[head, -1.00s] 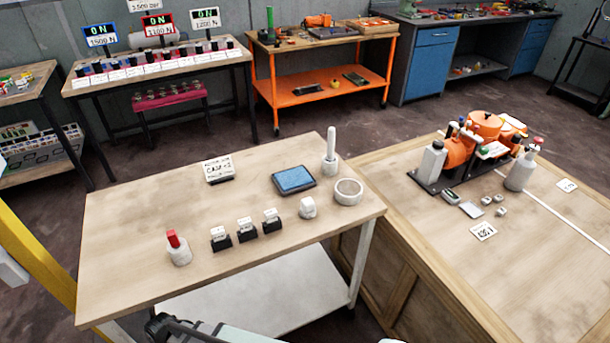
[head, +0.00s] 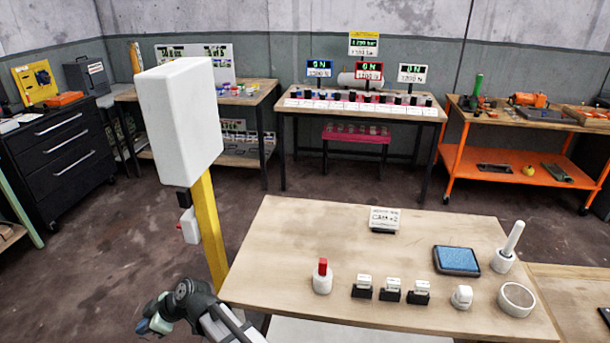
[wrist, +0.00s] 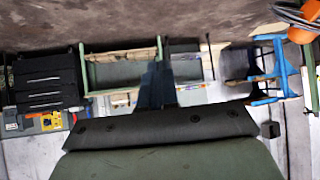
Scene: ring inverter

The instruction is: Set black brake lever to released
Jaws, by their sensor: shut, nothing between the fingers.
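I cannot pick out a black brake lever for certain in either view. In the head view, a small black part (head: 184,200) sits under a large white box on a yellow post, but I cannot tell what it is. My gripper shows in the wrist view (wrist: 155,88) as dark fingers close together, shut and empty. In the head view my dark grey arm is at the bottom, left of the near table, in front of the yellow post's foot. My gripper touches nothing that I can see.
The yellow post (head: 208,225) with the white box (head: 180,115) stands left of the wooden table (head: 270,250). On the table are a red-topped white piece (head: 322,277), small stands, a blue pad (head: 456,261) and a white ring (head: 516,298). Floor is open behind.

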